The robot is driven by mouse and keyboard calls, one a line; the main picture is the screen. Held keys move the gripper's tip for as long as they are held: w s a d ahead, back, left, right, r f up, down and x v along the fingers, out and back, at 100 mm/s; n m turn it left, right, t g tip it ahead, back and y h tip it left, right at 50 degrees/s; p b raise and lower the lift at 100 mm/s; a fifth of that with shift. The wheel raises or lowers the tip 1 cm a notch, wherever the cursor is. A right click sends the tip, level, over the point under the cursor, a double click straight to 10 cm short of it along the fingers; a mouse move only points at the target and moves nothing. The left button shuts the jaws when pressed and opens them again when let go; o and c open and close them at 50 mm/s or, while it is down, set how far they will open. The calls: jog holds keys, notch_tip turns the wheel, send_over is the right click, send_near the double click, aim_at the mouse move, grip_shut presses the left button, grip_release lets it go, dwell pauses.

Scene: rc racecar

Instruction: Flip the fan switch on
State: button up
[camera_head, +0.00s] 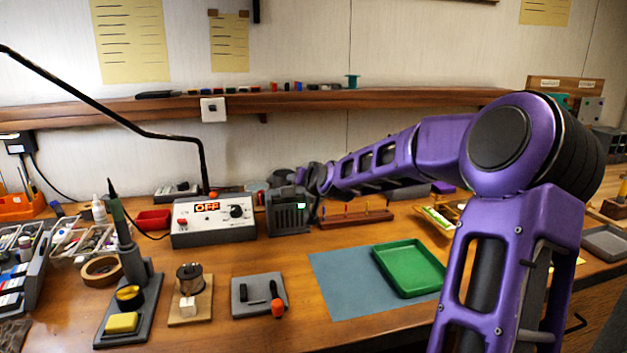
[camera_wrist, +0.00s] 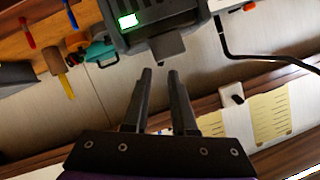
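A dark grey ribbed box, which looks like the fan (camera_head: 288,217), stands on the bench at the back, just right of the soldering station. It also fills the top middle of the wrist view (camera_wrist: 165,18). A small lit green-and-white patch (camera_wrist: 128,20) shows on it; I cannot tell whether this is the switch or a lamp. A dark flat tab (camera_wrist: 168,48) sticks out from its edge. My gripper (camera_wrist: 161,72) is open, with a narrow empty gap between its fingers. The fingertips point at the tab and appear apart from it. In the head view my gripper is mostly hidden behind the arm.
The soldering station (camera_head: 214,220) reads OFF and stands left of the fan. A wooden rack with coloured pegs (camera_head: 352,218) is to its right. A green tray (camera_head: 410,268) lies partly on a blue-grey mat (camera_head: 345,290). A wall shelf (camera_head: 330,102) runs behind.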

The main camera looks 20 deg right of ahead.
jog(key=p+v, duration=0.3)
jog(key=v, duration=0.8)
dwell(0.5)
